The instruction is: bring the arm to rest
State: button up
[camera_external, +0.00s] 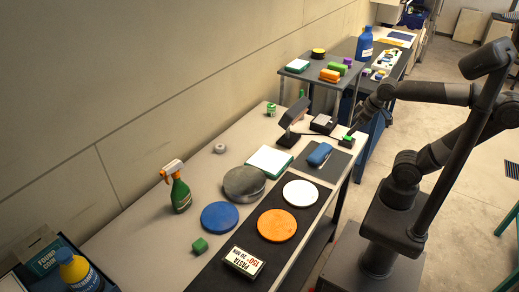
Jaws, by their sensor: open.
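My arm reaches from its dark base up to a high elbow at the right. It then bends back left over the far end of the long table (130,238). My gripper (353,130) is small and dark at the far right corner of this table. It points down beside a small green item on a dark block (346,140). The jaws are open, and I see nothing held between them. The exact gap to the green item is too small to tell.
A blue car-like item (319,154) lies on a dark mat. A blue jug (364,44) stands behind. Floor at right is partly clear.

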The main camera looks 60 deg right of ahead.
jog(key=shift+s+d+f+m, duration=0.25)
jog(key=shift+s+d+m, duration=0.15)
jog(key=shift+s+m, duration=0.35)
